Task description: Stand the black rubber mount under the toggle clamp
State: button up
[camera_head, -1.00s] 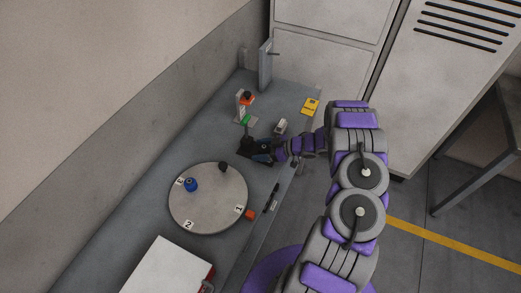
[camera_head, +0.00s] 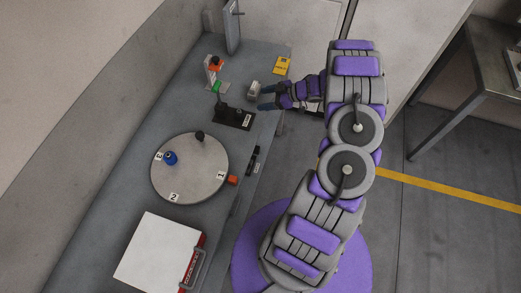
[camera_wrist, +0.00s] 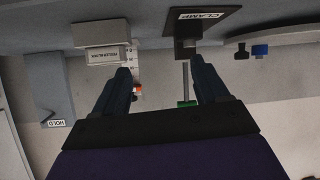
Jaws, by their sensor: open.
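My gripper (camera_head: 265,98) is open and empty, right of the clamp. Its fingers (camera_wrist: 163,85) are spread.
A blue piece (camera_head: 170,157) stands on the numbered turntable. An orange piece (camera_head: 232,180) is at its right edge. A small grey block (camera_head: 254,90) lies near my gripper. An orange-topped stand (camera_head: 214,68) is behind the clamp. A white case (camera_head: 160,250) lies in front.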

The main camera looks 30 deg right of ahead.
jog(key=w+d+r+m+h, duration=0.1)
jog(key=w+d+r+h, duration=0.15)
jog(key=r, duration=0.25)
jog(key=w+d+r+m+t+h, duration=0.1)
jog(key=w+d+r+h, duration=0.1)
jog(key=w+r+h, duration=0.15)
jog(key=w+d+r+m+h, duration=0.1)
jog(key=w+d+r+h, duration=0.15)
jog(key=r, duration=0.35)
jog(key=s+a+r+m+g+h, duration=0.35)
jog(key=s+r+m+h, duration=0.2)
jog(key=s+r, duration=0.5)
jog(key=s+a+r+m+g+y, duration=0.1)
jog(key=s+a+g+y, duration=0.4)
jog(key=s+a, duration=2.6)
jog(key=s+g, duration=0.3)
jog(key=shift+r+y, duration=0.15)
jog(key=shift+y, duration=0.15)
